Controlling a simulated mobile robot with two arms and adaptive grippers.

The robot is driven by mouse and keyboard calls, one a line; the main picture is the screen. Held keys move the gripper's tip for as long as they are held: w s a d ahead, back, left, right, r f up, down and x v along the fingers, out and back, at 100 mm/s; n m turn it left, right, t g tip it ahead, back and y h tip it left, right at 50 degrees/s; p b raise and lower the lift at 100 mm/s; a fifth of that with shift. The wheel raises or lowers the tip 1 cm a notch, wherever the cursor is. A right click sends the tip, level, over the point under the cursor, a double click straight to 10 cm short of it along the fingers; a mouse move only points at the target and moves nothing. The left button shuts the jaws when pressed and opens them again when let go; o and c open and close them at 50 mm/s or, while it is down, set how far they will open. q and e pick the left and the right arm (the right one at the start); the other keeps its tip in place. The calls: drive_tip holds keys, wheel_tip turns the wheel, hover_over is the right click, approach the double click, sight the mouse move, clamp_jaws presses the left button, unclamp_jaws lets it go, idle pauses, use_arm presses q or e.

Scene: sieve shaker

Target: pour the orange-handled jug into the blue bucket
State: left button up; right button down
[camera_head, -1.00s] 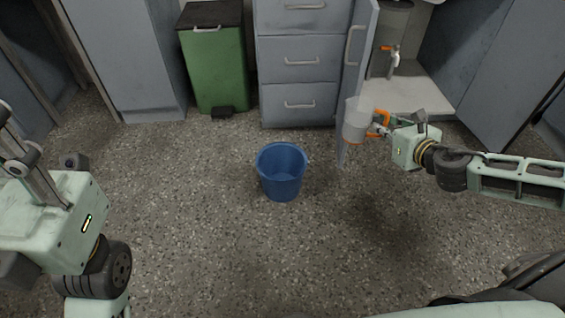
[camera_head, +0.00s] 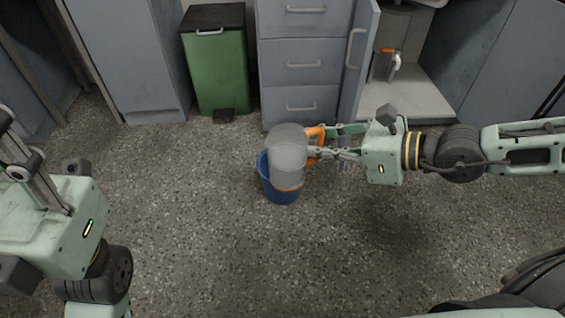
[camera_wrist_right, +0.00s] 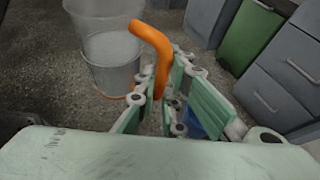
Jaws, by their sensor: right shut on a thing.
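The clear jug (camera_head: 287,157) with the orange handle (camera_head: 316,140) is over the blue bucket (camera_head: 280,192) in the head view and hides most of the bucket's opening. My right gripper (camera_head: 325,148) is shut on the orange handle. In the right wrist view, the jug (camera_wrist_right: 108,48) is at upper left, its handle (camera_wrist_right: 152,45) runs down between the fingers (camera_wrist_right: 160,108), and a bit of the blue bucket (camera_wrist_right: 196,124) shows behind them. I cannot tell the jug's exact tilt or whether liquid is leaving it. My left gripper (camera_head: 18,150) is at the left edge, empty; its fingertips are not clear.
A green bin (camera_head: 215,70) and grey drawers (camera_head: 298,60) stand at the back. The speckled floor (camera_head: 200,240) around the bucket is clear.

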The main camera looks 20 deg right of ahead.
drive_tip(key=shift+s+a+r+y, duration=0.2)
drive_tip(key=shift+a+r+y, duration=0.15)
drive_tip(key=shift+a, duration=0.35)
drive_tip(key=shift+w+a+r, duration=0.2)
drive_tip(key=shift+a+r, duration=0.05)
drive_tip(key=shift+r, duration=0.15)
drive_tip(key=shift+w+r, duration=0.3)
drive_tip(key=shift+w, duration=0.05)
drive_tip(key=shift+s+a+r, duration=0.15)
drive_tip(key=shift+r, duration=0.1)
